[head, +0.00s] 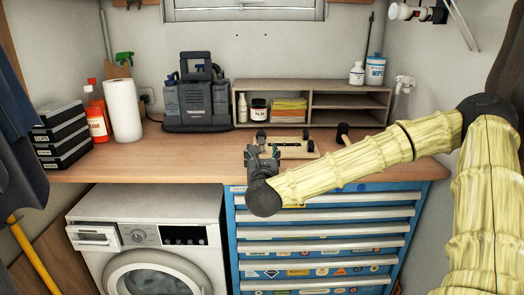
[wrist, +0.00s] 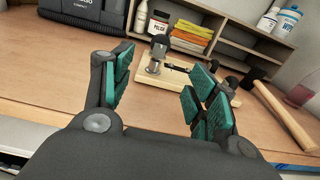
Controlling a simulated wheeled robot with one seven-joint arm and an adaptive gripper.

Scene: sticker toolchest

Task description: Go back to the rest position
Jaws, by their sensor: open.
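My gripper (wrist: 158,85) is open and empty in the wrist view, with its green-padded fingers spread apart. It is above the front part of the wooden worktop (wrist: 60,85). A small wooden board with a dark metal fitting (wrist: 158,58) lies beyond the fingertips, apart from them. In the head view my gripper (head: 262,155) is at the front edge of the worktop, in front of the board (head: 297,150), and my arm reaches in from the right.
A hammer (wrist: 283,115) lies right of the board. A shelf (head: 348,98) with bottles and folded cloths stands behind. Black case (head: 195,105), paper roll (head: 124,110) and black boxes (head: 62,140) are left. A blue drawer chest (head: 320,240) and washing machine (head: 150,240) stand below.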

